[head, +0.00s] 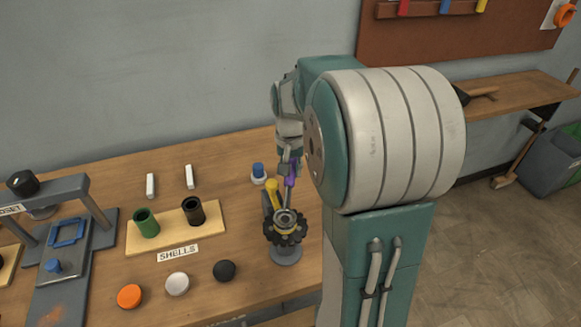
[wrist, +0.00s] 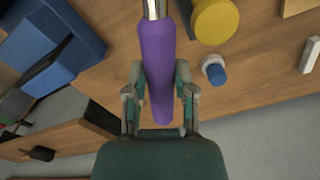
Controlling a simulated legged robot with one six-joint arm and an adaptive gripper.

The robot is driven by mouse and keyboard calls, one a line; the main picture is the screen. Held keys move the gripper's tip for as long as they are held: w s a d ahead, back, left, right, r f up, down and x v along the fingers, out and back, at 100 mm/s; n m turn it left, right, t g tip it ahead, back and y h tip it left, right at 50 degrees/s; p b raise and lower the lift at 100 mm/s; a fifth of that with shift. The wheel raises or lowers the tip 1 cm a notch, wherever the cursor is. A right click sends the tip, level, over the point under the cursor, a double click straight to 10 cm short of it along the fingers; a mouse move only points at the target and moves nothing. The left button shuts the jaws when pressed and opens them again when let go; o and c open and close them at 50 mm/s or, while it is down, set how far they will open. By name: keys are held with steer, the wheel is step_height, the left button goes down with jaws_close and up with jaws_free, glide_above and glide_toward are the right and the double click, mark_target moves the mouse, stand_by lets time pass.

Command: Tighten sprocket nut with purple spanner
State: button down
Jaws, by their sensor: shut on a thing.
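My gripper (head: 289,166) is shut on the handle of the purple spanner (head: 291,178). In the wrist view the purple handle (wrist: 157,75) lies between the two fingers (wrist: 158,82), and its metal shank (wrist: 153,9) runs out at the top edge. The spanner's head is out of that view. In the head view the dark toothed sprocket (head: 285,235) sits on a grey round stand (head: 286,256), just in front of my gripper. A grey ring-shaped piece (head: 285,217) tops it, perhaps the nut. I cannot tell whether the spanner touches it.
A yellow-headed piece (head: 272,188) stands right behind the sprocket. A blue-and-white knob (head: 258,172) is to its left. The shells board (head: 176,228) holds a green and a black cup. Orange, white and black round caps lie in front. A blue-grey press (head: 62,245) stands far left.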

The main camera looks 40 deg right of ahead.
steer(key=shift+f, duration=0.55)
steer(key=shift+s+d+m, duration=1.1)
steer(key=shift+s+m, duration=0.2)
steer(key=shift+m, duration=0.2)
stand_by(1.4)
steer(key=c, duration=1.4)
jaws_free()
steer(key=shift+w+a+n, duration=0.5)
steer(key=shift+w+n, duration=0.1)
steer(key=shift+n, duration=0.1)
steer(key=shift+r, duration=3.55)
